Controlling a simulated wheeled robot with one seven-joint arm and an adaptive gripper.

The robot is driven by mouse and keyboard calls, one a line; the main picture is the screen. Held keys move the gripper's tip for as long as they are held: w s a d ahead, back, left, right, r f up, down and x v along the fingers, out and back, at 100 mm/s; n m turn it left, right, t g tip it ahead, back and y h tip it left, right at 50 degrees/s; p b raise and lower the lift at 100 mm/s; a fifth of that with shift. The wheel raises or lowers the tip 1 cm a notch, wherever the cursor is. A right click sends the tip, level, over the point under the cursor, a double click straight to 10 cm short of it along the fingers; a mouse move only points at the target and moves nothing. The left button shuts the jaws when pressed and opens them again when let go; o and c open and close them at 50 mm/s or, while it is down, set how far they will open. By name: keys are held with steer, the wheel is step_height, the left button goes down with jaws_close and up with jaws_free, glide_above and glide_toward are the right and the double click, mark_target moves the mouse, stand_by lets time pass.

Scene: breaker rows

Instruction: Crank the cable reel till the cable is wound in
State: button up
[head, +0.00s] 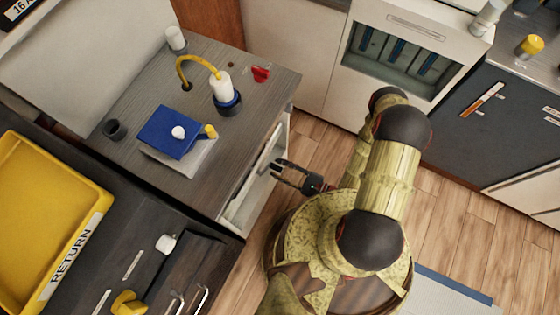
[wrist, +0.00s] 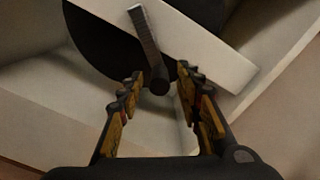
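In the wrist view a dark round disc (wrist: 95,40), which looks like the reel, sits in a pale housing. A grey crank arm (wrist: 146,36) crosses it and ends in a dark knob (wrist: 158,81). My gripper (wrist: 160,73) is open, with one finger on each side of the knob and gaps visible on both sides. In the head view my gripper (head: 277,169) is beside the pale open side of the grey counter; the reel is hard to make out there. A yellow cable (head: 196,58) arches from a hole in the countertop to a white cylinder (head: 222,84) with a blue-and-dark base.
The countertop (head: 205,160) also bears a blue block (head: 168,132), a red knob (head: 260,73), a white cup (head: 175,38) and a dark cup (head: 114,129). A yellow RETURN tray (head: 86,247) is at left. A white panel edge (wrist: 205,45) lies close ahead of my fingers.

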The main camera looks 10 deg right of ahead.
step_height(320, 180, up, 10)
stand_by(0.8)
